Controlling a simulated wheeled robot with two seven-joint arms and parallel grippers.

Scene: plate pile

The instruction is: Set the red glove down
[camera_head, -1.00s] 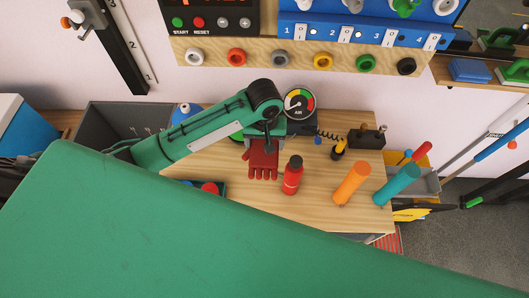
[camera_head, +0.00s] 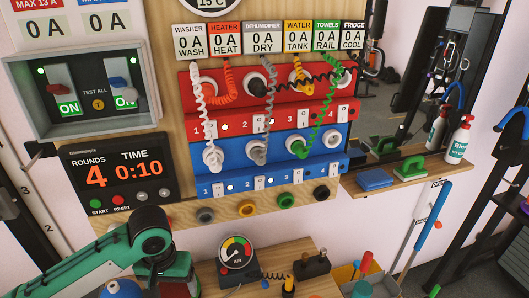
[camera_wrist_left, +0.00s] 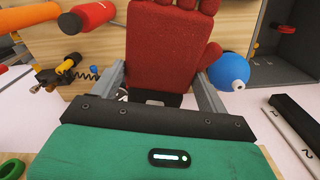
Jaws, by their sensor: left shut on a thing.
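My left gripper (camera_wrist_left: 161,76) is shut on the red glove (camera_wrist_left: 165,42). In the left wrist view the glove lies between the two grey fingers, with its cuff toward the gripper and its finger ends cut off by the top edge. The wooden bench top (camera_wrist_left: 228,28) shows behind the glove; I cannot tell whether the two touch. My right gripper is not in view.
A black air gauge (camera_head: 236,252) stands on the bench beside my left wrist. The left wrist view shows a red bottle (camera_wrist_left: 92,15), an orange cylinder (camera_wrist_left: 28,16), a blue ball-shaped thing (camera_wrist_left: 230,70) and a grey bin (camera_wrist_left: 285,45) around the glove. A socket panel (camera_head: 262,165) fills the wall above.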

